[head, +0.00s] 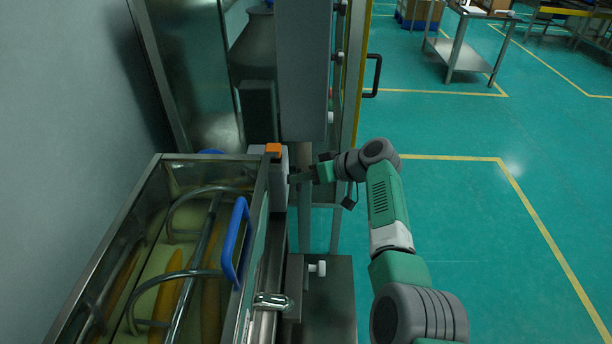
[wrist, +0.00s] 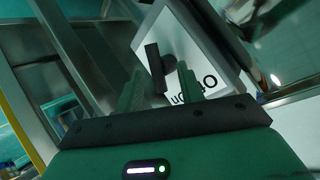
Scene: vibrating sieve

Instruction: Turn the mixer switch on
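The mixer switch is a black knob (wrist: 155,68) on a light panel (wrist: 203,60) with "Off" and "On" lettering, seen tilted and upside down in the wrist view. My gripper (wrist: 161,72) has its two green fingers apart, with the knob showing between them. I cannot tell whether either finger touches the knob. In the head view, my gripper (head: 297,177) reaches left to the side of the grey switch box (head: 279,188) with an orange top (head: 273,148). The switch face is hidden there.
The mixer tank (head: 160,158) with curved bars and a blue handle (head: 236,240) stands at the left. A tall metal cabinet (head: 303,70) and a yellow post (head: 354,75) stand behind the gripper. The green floor (head: 455,225) at right is clear.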

